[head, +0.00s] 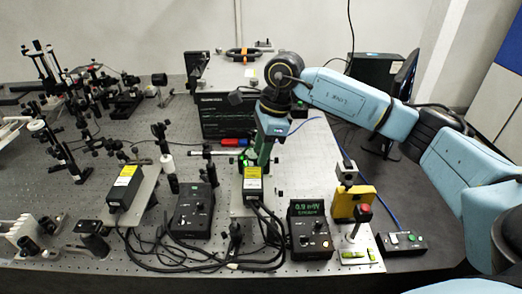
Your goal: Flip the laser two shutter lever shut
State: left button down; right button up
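Two black laser boxes with yellow labels stand on plates on the optical bench, one at left (124,192) and one near the middle (253,184). I cannot read which one is laser two. My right gripper (259,160) reaches down just behind the middle laser box, at the far part of its plate. Its fingertips are small and partly lost against green and dark parts there, so I cannot tell if they are open or touching anything. No shutter lever shows clearly; the area in front of the middle laser is partly covered by my gripper. My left gripper is out of view.
Black control boxes stand in front, at left (194,211) and at right with a green readout (310,229). Loose cables (190,258) run along the front. A yellow mount (351,203) stands at right. Optic posts crowd the left. A dark instrument (228,117) stands behind.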

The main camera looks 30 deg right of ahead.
jog(key=v, duration=1.2)
jog(key=shift+r, duration=0.4)
jog(key=shift+d, duration=0.1)
